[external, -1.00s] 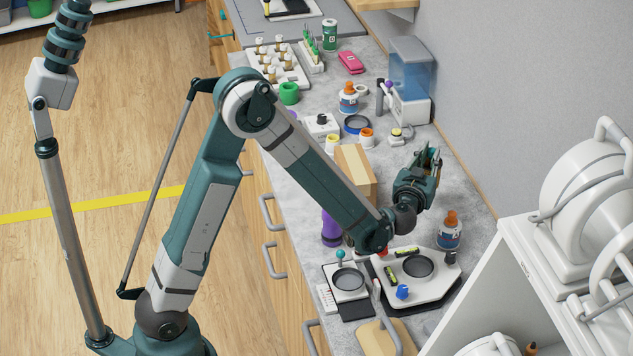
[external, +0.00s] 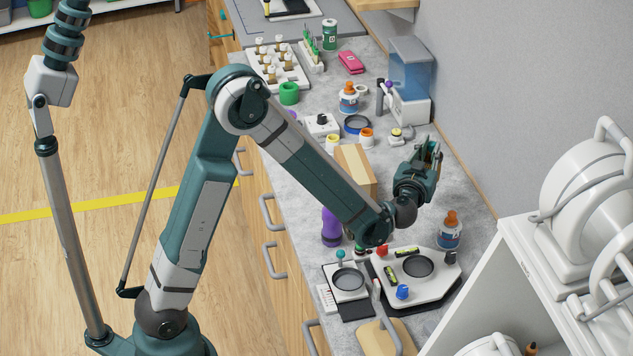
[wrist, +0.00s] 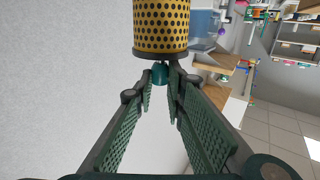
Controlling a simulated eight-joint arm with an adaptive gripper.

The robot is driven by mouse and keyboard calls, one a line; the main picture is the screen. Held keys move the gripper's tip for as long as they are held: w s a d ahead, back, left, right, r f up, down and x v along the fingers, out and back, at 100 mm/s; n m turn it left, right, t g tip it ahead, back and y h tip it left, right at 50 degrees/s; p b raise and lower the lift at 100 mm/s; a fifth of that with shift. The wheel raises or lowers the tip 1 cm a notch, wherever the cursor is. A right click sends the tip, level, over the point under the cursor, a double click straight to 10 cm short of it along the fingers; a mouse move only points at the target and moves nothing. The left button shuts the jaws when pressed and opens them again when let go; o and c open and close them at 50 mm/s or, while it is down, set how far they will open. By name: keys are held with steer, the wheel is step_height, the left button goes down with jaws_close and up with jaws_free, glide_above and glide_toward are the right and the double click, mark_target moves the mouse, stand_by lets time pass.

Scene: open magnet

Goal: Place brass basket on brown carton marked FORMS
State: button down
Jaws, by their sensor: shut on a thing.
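The brass basket (wrist: 161,25) is a yellow perforated cylinder with a dark rim and a teal knob (wrist: 160,73). It shows at the top of the wrist view, which looks upside down, so the knob is on the basket's upper side. My gripper (wrist: 162,80) is shut on this knob, and the basket is beyond the fingertips. In the external view my gripper (external: 430,158) is above the counter, near the wall, and largely hides the basket. The brown carton (external: 355,168) stands on the counter to its left, partly behind my forearm. Its marking cannot be read.
An orange-capped bottle (external: 450,232) and a white device with a round dark plate (external: 420,285) stand nearer the camera. Jars (external: 366,137), a blue-and-white dispenser (external: 408,85) and a purple bottle (external: 331,228) are around the carton. The wall is close on the right.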

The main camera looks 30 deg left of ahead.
steer(key=s+a+r+n+y+p, duration=0.1)
steer(key=s+a+r, duration=0.1)
steer(key=a+r, duration=0.2)
steer(key=s+a+r+y+p, duration=0.1)
steer(key=a+r, duration=0.3)
steer(key=a, duration=0.5)
steer(key=s+a+r+n+g+y+p, duration=0.1)
steer(key=s+a+r+y+p, duration=0.1)
steer(key=a, duration=0.5)
step_height(320, 180, up, 2)
steer(key=shift+s+a+n+p, duration=0.3)
steer(key=shift+s+p, duration=0.35)
steer(key=shift+s, duration=0.3)
steer(key=shift+f, duration=0.15)
steer(key=shift+f+b, duration=0.55)
steer(key=shift+f, duration=2.25)
steer(key=shift+f+b, duration=0.45)
steer(key=shift+f, duration=1.8)
steer(key=c, duration=2.4)
jaws_free()
steer(key=shift+o, duration=0.2)
steer(key=shift+r, duration=0.15)
